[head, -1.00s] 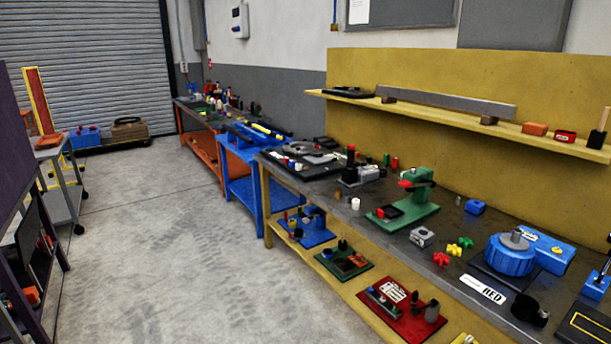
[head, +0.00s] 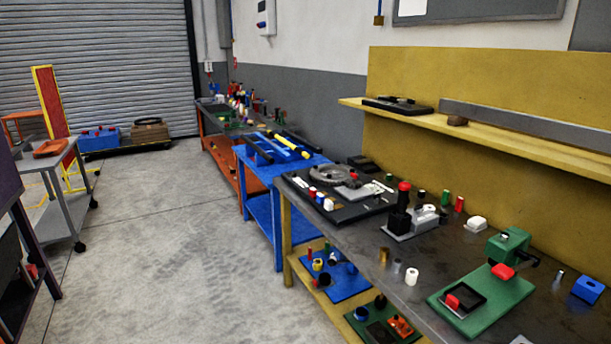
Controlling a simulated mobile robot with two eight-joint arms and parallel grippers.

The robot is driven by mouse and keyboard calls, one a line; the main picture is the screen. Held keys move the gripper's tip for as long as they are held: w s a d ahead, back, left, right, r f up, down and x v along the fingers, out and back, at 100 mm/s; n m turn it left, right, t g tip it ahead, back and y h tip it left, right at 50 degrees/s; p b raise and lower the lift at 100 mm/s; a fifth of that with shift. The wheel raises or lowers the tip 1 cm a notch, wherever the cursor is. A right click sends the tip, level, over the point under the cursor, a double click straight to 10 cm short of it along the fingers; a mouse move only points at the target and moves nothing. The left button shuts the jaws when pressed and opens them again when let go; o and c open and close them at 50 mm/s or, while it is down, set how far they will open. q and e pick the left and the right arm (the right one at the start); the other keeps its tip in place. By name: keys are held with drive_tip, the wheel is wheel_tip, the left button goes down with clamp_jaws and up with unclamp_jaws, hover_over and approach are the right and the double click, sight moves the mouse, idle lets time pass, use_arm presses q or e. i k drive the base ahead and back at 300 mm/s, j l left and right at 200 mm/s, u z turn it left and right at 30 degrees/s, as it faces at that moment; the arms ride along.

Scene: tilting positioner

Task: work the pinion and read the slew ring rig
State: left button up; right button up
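A black base plate (head: 345,213) lies at the far end of the dark bench top. It carries a flat grey toothed-looking ring (head: 328,174), which fits the slew ring rig. A light grey plate (head: 358,193) lies beside the ring, with a small red piece above it. Small red, blue and white pieces stand along the plate's near left edge. I cannot make out which part is the pinion, or any reading. Neither of my grippers is in view.
A black post with a red knob (head: 404,195) stands right of the rig. A green fixture (head: 485,298) is nearer on the bench. A blue bench (head: 262,195) adjoins beyond. A grey cart (head: 62,190) stands left. Open concrete floor (head: 170,250) lies between.

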sight(353, 183)
drive_tip(key=i+l+u, duration=0.1)
drive_tip(key=i+u, duration=0.15)
drive_tip(key=i, duration=1.35)
